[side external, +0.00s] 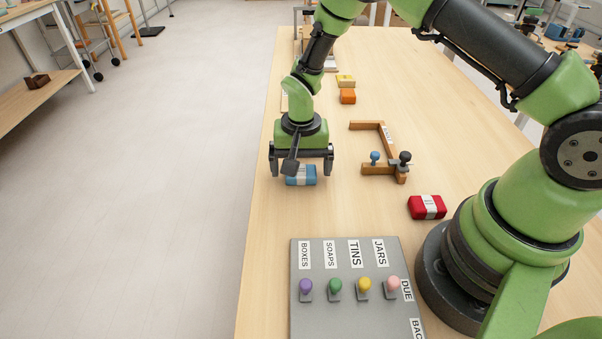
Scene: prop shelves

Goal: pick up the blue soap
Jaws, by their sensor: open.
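The blue soap (303,176) is a small blue block with a pale band, lying on the wooden table near its left edge. My gripper (300,171) points down over it with jaws open, one finger to the left of the soap and one to the right. The left finger and a dark part of the gripper hide some of the soap. I cannot tell whether the fingers touch it.
A red soap (427,207) lies to the right, by my base. A grey labelled panel (345,262) with coloured knobs is in front.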

